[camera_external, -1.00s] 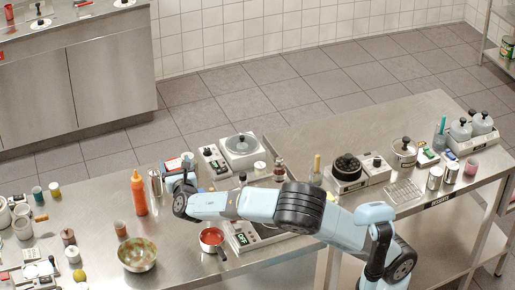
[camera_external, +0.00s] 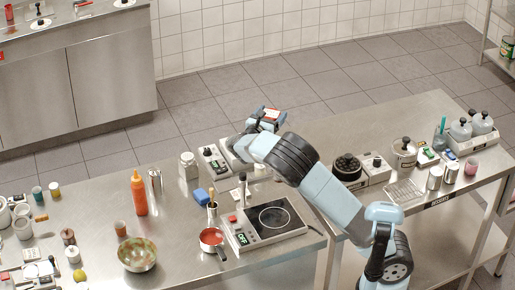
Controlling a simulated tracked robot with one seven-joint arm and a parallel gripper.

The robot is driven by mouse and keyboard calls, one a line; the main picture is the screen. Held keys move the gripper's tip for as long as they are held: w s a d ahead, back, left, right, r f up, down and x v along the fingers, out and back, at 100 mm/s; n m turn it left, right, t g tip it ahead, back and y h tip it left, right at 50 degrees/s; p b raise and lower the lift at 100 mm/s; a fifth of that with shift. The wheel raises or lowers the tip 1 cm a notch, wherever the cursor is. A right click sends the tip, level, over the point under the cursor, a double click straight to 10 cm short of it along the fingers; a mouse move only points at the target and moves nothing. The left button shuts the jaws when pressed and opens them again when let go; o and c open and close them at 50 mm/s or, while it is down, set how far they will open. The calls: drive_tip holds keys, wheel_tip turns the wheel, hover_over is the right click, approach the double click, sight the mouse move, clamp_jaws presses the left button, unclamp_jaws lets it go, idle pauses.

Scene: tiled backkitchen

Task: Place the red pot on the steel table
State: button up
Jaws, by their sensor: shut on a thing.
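My gripper (camera_external: 267,119) is raised above the back part of the table, well behind the pot. It is shut on a small red-and-white thing (camera_external: 271,113), too small and partly covered to name.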

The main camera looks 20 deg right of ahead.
drive_tip(key=s+d+m+g+h, duration=0.1)
drive_tip(key=s+d+m+g, duration=0.3)
drive_tip(key=d, duration=0.9)
drive_tip(key=s+d+m+g+h, duration=0.2)
drive_tip(key=s+d+g, duration=0.35)
drive_tip(key=d, duration=0.65)
drive_tip(key=s+d+m+g+h, duration=0.1)
drive_tip(key=s+d+m+g, duration=0.35)
drive_tip(key=d, duration=0.85)
drive_tip(key=shift+n, duration=0.45)
drive_tip(key=w+d+f, duration=0.1)
drive_tip(key=w+f, duration=0.3)
drive_tip(key=f, duration=0.1)
drive_tip(key=w+d+f, duration=0.2)
drive_tip(key=w+f, duration=0.3)
drive_tip(key=w+d+f, duration=0.1)
drive_tip(key=w+f, duration=0.3)
drive_tip(key=f, duration=0.1)
drive_tip(key=shift+w+d, duration=0.15)
drive_tip(key=shift+w, duration=0.15)
drive_tip(key=shift+w+f, duration=0.1)
drive_tip(key=shift+f, duration=1.6)
drive_tip(key=shift+f, duration=0.1)
drive_tip(key=o, duration=1.2)
